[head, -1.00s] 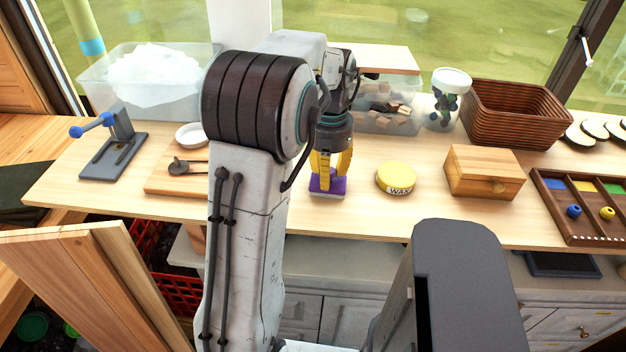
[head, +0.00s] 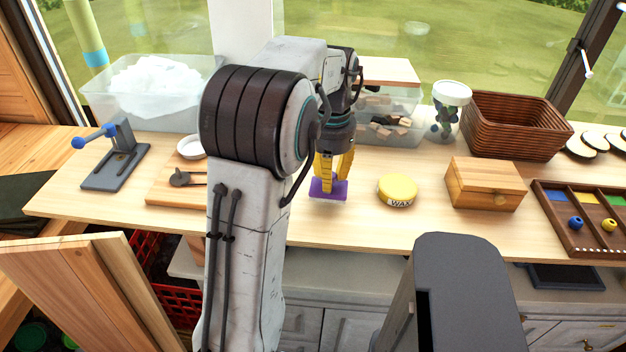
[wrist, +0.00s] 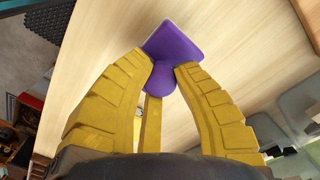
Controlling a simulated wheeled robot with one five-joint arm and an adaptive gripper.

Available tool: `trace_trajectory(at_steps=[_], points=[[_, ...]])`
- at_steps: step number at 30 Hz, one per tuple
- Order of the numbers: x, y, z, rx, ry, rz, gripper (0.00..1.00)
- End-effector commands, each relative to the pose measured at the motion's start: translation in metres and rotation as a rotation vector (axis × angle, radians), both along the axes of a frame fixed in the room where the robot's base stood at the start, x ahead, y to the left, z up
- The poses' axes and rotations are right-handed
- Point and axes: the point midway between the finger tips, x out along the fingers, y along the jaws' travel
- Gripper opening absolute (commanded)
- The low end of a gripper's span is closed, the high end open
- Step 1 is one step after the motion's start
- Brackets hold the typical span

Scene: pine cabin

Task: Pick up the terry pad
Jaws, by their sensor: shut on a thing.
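The terry pad (head: 327,189) shows purple in the head view, at the tips of my gripper (head: 333,176). In the wrist view the purple pad (wrist: 176,42) has a flat square part and a rounded part between the yellow fingers of my gripper (wrist: 164,72). My gripper is shut on the rounded part. The pad seems to hang a little above the wooden bench top (head: 270,222), left of the wax tin. Its underside is hidden.
A yellow wax tin (head: 398,189) stands close to the right of the pad. A wooden box (head: 485,184) is farther right. A clear bin of wood pieces (head: 392,128) stands behind. A wooden board (head: 172,190) lies to the left. The bench's front edge is near.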

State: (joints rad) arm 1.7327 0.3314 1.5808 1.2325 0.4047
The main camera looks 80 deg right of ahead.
Motion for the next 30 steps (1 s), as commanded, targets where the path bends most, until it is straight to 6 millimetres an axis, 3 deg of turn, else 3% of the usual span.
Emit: trace_trajectory(at_steps=[2,12,18,30], points=[[0.0,-0.001,0.016,-0.006,0.002,0.0,0.0],[-0.065,-0.008,0.055,0.001,-0.001,-0.005,0.0],[-0.093,-0.011,0.072,0.004,-0.003,-0.003,0.0],[-0.115,-0.013,0.084,0.006,-0.004,0.0,0.0]])
